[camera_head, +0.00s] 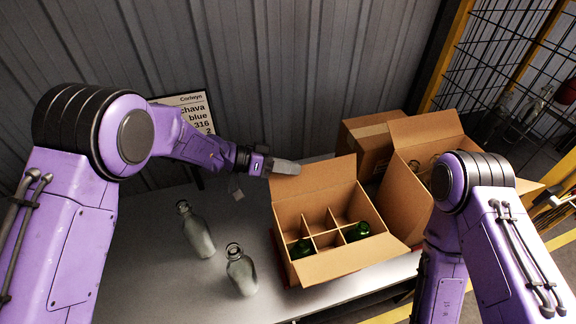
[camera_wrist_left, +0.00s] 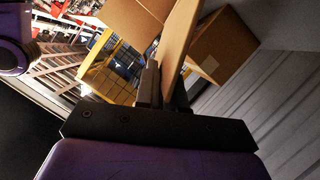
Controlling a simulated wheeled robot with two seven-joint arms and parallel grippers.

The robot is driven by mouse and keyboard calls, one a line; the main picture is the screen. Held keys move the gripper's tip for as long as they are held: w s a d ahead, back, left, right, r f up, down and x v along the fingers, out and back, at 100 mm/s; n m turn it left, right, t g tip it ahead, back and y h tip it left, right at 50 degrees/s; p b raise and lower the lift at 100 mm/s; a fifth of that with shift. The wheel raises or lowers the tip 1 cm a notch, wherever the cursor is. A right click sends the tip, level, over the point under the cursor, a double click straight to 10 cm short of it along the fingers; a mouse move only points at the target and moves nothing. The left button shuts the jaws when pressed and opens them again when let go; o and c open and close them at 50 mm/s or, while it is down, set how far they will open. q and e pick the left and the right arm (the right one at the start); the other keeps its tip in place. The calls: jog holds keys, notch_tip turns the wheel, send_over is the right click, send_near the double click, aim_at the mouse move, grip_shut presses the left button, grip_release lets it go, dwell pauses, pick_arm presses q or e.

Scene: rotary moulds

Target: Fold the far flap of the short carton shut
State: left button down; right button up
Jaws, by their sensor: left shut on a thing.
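The short carton (camera_head: 283,232) stands open on the table, with a cardboard divider and green bottles (camera_head: 357,231) in some of its cells. Its far flap (camera_head: 315,188) stands up at the back. Its near flap (camera_head: 350,262) is folded outward. My left gripper (camera_head: 285,167) is shut on the far flap near its top left corner. In the left wrist view, the flap (camera_wrist_left: 180,38) runs up from between the fingers (camera_wrist_left: 163,88). My right arm reaches down at the right. Its gripper is not in view.
A second open carton (camera_head: 400,190) stands close at the right, with a closed carton (camera_head: 365,145) behind it. Two clear bottles (camera_head: 195,230) (camera_head: 240,270) stand on the table (camera_head: 140,255) left of the short carton. A sign (camera_head: 198,112) stands at the back wall.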

pick_arm(q)
jog(key=c, duration=1.3)
grip_release()
jog(key=shift+c, duration=0.2)
jog(key=b+v, duration=0.2)
jog(key=v, duration=0.8)
jog(key=shift+a+b, duration=0.25)
jog(key=shift+b, duration=0.15)
